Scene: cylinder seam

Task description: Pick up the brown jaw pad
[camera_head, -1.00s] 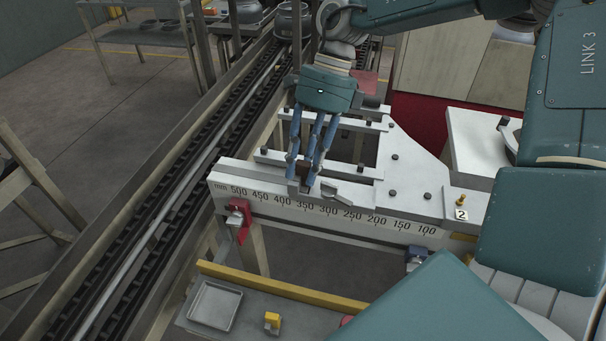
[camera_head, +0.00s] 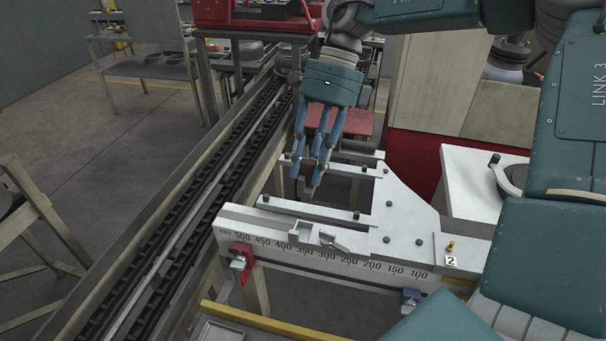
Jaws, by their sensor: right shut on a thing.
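My right gripper (camera_head: 308,181) hangs fingers-down over the grey measuring fixture (camera_head: 410,205). It is shut on the small dark brown jaw pad (camera_head: 308,169), which shows only in part between the blue fingers. The gripper and pad are above and behind the front rail with the mm scale (camera_head: 300,250). Two small metal blocks (camera_head: 340,242) sit on that rail, apart from the gripper. My left gripper is not in view.
A red clamp (camera_head: 241,262) is on the rail's left end. A brass peg (camera_head: 450,246) stands by the label 2. A chain conveyor (camera_head: 190,205) runs along the left. A yellow-edged bench (camera_head: 250,318) is at the bottom.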

